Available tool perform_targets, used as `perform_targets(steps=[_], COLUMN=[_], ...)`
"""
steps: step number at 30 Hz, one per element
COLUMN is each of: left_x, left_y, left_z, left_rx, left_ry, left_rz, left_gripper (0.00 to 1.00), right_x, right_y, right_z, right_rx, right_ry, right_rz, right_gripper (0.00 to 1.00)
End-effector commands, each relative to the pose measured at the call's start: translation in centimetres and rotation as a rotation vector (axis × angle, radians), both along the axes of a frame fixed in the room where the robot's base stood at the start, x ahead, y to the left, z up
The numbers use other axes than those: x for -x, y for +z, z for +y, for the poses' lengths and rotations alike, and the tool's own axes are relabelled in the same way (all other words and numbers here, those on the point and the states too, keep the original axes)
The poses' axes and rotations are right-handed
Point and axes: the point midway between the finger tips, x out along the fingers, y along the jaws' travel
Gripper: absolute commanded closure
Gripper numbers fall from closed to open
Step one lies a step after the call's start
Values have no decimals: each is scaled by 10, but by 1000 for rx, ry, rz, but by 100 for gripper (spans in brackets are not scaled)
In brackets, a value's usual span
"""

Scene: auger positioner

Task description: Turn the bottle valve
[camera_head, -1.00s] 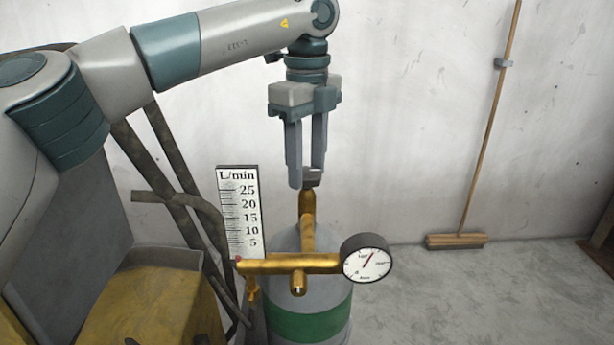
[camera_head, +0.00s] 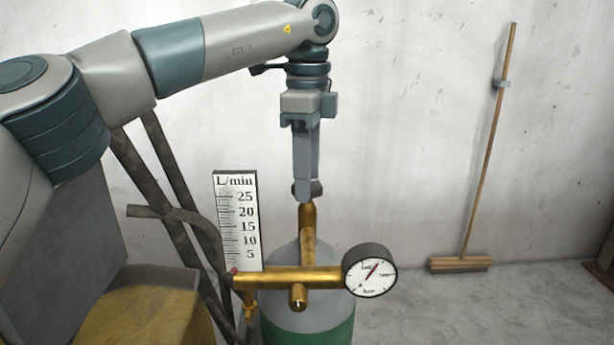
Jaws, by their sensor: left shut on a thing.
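The gas bottle (camera_head: 300,320) is grey with a green band and stands upright at the lower middle. A brass fitting (camera_head: 307,228) rises from its top and ends in a small grey valve knob (camera_head: 317,188). My left gripper (camera_head: 306,190) points straight down from above, with its fingers shut on the knob. The fingers hide most of the knob, and one finger largely covers the other. My right gripper is out of view.
A round pressure gauge (camera_head: 370,270) and an L/min scale (camera_head: 238,222) flank the brass pipe (camera_head: 285,278). Dark bars and a yellow box (camera_head: 145,310) stand at left. A broom (camera_head: 487,150) leans on the wall.

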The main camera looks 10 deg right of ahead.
Motion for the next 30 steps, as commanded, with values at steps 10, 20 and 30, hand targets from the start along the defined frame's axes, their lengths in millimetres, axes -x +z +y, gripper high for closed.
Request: perform_targets(steps=[10,20,30], left_x=[-1,0,-1], left_y=[2,4,42], left_z=[0,0,0], left_rx=[3,1,1], left_ry=[1,0,2], left_rz=[-3,-2,-4], left_gripper=[42,42,42], right_x=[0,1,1], right_y=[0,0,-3], right_z=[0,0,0], right_rx=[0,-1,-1], right_ry=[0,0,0], right_rz=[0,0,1], right_gripper=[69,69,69])
